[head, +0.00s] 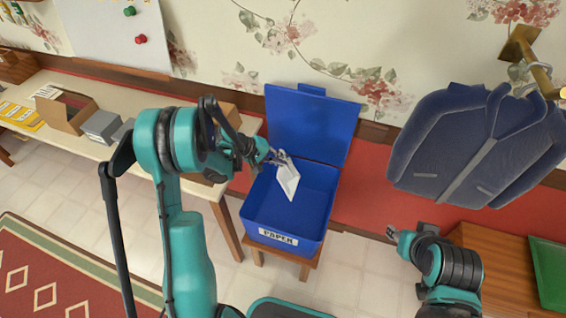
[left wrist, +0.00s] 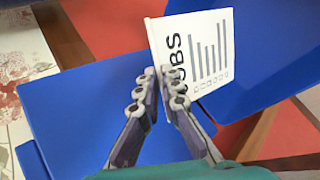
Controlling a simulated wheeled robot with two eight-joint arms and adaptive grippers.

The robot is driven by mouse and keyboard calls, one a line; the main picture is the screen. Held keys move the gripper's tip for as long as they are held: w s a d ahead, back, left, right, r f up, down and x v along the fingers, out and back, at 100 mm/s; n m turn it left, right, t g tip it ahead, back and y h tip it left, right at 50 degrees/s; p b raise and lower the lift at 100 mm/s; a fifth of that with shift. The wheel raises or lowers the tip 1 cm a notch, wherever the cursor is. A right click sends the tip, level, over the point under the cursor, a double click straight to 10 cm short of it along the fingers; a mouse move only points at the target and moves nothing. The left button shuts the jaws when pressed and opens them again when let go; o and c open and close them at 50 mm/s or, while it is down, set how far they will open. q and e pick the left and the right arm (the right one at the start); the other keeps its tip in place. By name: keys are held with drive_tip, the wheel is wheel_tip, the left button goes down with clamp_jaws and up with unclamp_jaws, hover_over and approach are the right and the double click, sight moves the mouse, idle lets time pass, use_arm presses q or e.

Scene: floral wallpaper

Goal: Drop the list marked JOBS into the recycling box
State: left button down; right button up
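The JOBS list (head: 289,182) is a white sheet above the opening of the blue recycling box (head: 305,212), which is labelled PAPER. The box lid (head: 312,122) stands open at the back. My left gripper (head: 281,159) is shut on one edge of the list. In the left wrist view, the list (left wrist: 208,48) shows JOBS and a bar chart, and my left fingertips (left wrist: 160,84) pinch it near its lower left corner. Blue surfaces of the box lie behind it. My right gripper (head: 397,237) is low at the right, apart from the box; its finger opening is not clear.
The box stands on a small wooden stool (head: 305,263). A table (head: 62,137) on the left holds a cardboard box (head: 66,112), a grey box (head: 101,127) and yellow items. A blue jacket (head: 440,150) hangs at right above a wooden cabinet (head: 490,262) with a green tray.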

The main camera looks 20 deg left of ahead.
sight(289, 172)
use_arm(q)
drive_tip(key=shift+w+d+f+b, duration=0.15)
drive_tip(key=shift+f+b, duration=0.65)
drive_tip(key=shift+f, duration=0.7)
drive_tip(key=shift+s+d+f+b, duration=0.1)
drive_tip(key=shift+f+b, duration=0.7)
drive_tip(key=shift+f, duration=0.65)
drive_tip(key=c, duration=1.6)
unclamp_jaws()
drive_tip(key=shift+c, duration=0.2)
drive_tip(key=v, duration=1.2)
drive_tip(key=shift+r, duration=0.1)
